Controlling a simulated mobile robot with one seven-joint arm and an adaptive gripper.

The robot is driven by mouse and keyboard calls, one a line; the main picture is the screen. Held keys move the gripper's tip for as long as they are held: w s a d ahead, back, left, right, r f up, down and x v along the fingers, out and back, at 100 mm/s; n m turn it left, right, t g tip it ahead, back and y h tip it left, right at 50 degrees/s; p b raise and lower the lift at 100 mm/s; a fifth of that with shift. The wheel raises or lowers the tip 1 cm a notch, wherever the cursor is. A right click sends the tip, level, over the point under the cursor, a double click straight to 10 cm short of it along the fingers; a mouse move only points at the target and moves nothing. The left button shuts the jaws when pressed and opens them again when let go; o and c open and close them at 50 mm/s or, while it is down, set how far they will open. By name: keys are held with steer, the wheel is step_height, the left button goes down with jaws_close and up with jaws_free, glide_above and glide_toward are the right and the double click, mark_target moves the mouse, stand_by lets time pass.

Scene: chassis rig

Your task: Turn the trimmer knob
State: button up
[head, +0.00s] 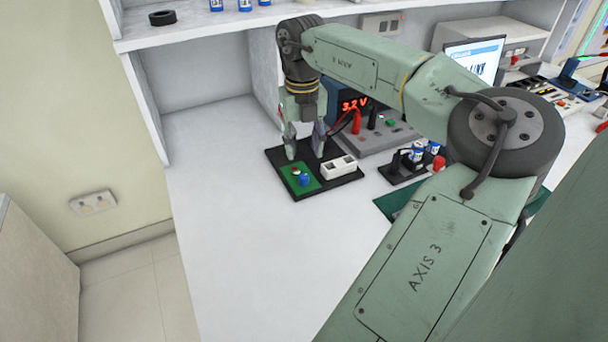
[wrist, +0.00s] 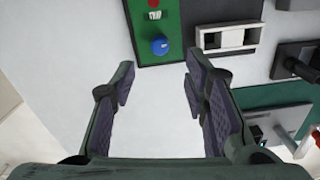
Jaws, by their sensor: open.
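The trimmer knob appears to be the small blue round knob (head: 304,179) on the green board (head: 288,182), which sits on a black base plate on the bench. In the wrist view the blue knob (wrist: 160,46) lies ahead of the fingertips, roughly midway between them. My gripper (head: 304,147) hangs over the far part of the base plate, fingers pointing down. In the wrist view my gripper (wrist: 158,75) is open and empty. The knob shows apart from both fingers.
A white block with openings (head: 338,167) is on the same base plate, right of the board. A power supply (head: 372,130) reading 3.2 V stands behind. A black holder (head: 407,168) with blue-white cylinders is to the right. The bench (head: 225,230) is clear at front left.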

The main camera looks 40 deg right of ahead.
mark_target(304, 176)
step_height(304, 176, down, 9)
steer(key=b, duration=0.5)
steer(key=shift+r, duration=0.2)
steer(key=shift+c, duration=0.5)
jaws_close()
